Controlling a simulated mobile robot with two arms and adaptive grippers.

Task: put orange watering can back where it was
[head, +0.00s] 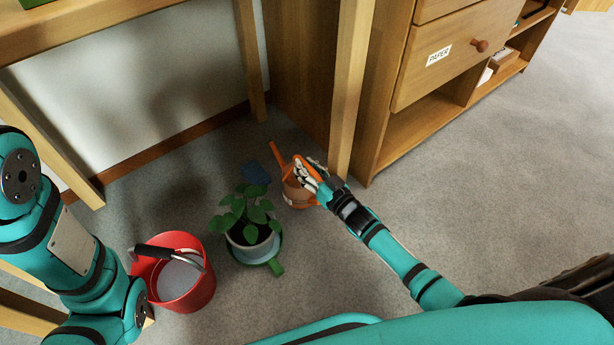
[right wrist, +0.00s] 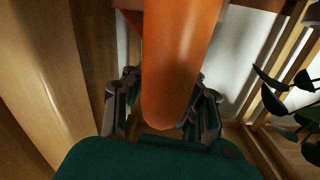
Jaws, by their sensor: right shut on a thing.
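The orange watering can (head: 296,192) is on or just above the grey floor, beside the wooden table leg; I cannot tell whether it touches the floor. Its spout points up and to the left. My right gripper (head: 312,176) is shut on an orange part of it. In the right wrist view this orange part (right wrist: 180,60) lies between the two fingers of the gripper (right wrist: 165,112). My left arm is at the left of the head view, and its gripper is out of the picture.
A potted plant (head: 247,216) stands left of the can, with a blue flat thing (head: 255,173) behind it. A red bucket (head: 190,283) is further left. The table leg (head: 349,90) and drawer cabinet (head: 440,60) are close on the right. Floor at far right is clear.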

